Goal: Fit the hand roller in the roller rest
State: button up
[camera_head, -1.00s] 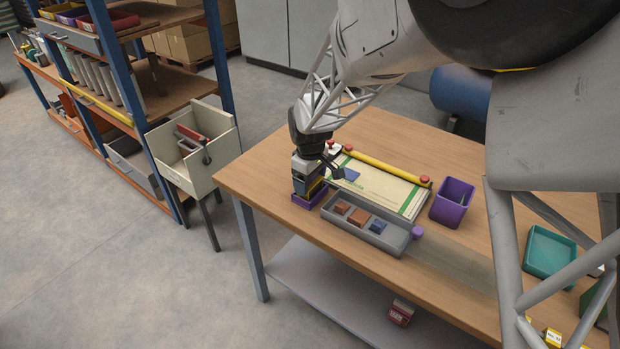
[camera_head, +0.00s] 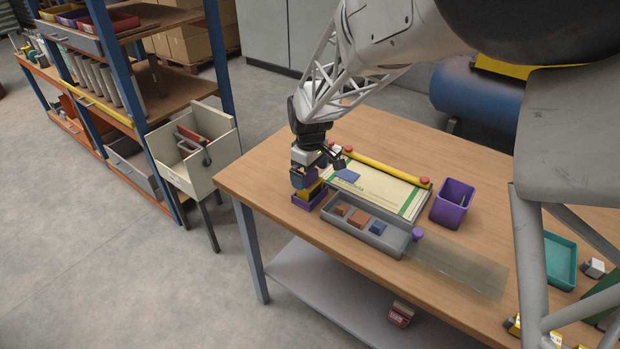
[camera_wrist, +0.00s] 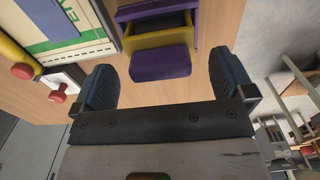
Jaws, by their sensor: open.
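My gripper (camera_head: 307,181) is open at the near left end of the table. In the wrist view its two dark blue fingers (camera_wrist: 163,78) stand apart. A rounded purple block (camera_wrist: 160,64) shows between them, with a gap on each side. Just beyond it is a purple frame (camera_wrist: 192,9) with a yellow bar (camera_wrist: 150,39) and a dark inside. This purple and yellow piece shows under my gripper in the head view (camera_head: 302,203). It looks like the roller and its rest, but I cannot tell clearly which part is which. My fingers partly hide it in the head view.
A grey tray (camera_head: 394,248) with several small blocks lies in front. A purple bin (camera_head: 452,203) and teal tray (camera_head: 560,262) stand right. A clear sheet (camera_head: 465,270) lies near the front edge.

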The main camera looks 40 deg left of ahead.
jog(key=shift+r, duration=2.25)
jog(key=shift+w+d+r, duration=0.1)
jog(key=shift+d+r, duration=0.05)
jog(key=shift+d, duration=0.15)
jog(key=d+r+m, duration=0.3)
jog(key=d+r, duration=0.1)
jog(key=d, duration=0.8)
jog(key=d+r+m+t, duration=0.1)
jog(key=d+r+m, duration=0.3)
jog(key=d, duration=0.7)
jog(key=d+r+m, duration=0.2)
jog(key=d+r, duration=0.3)
jog(key=d, duration=0.7)
jog(key=s+d+m, duration=0.4)
jog(key=s+d, duration=0.6)
jog(key=d, duration=0.2)
jog(key=s+d+m+t, duration=0.1)
jog(key=s+d+m, duration=0.4)
jog(key=s+d, duration=0.5)
jog(key=shift+d+t, duration=0.3)
jog(key=shift+d, duration=0.85)
jog(key=shift+w, duration=0.1)
jog(key=shift+c, duration=0.2)
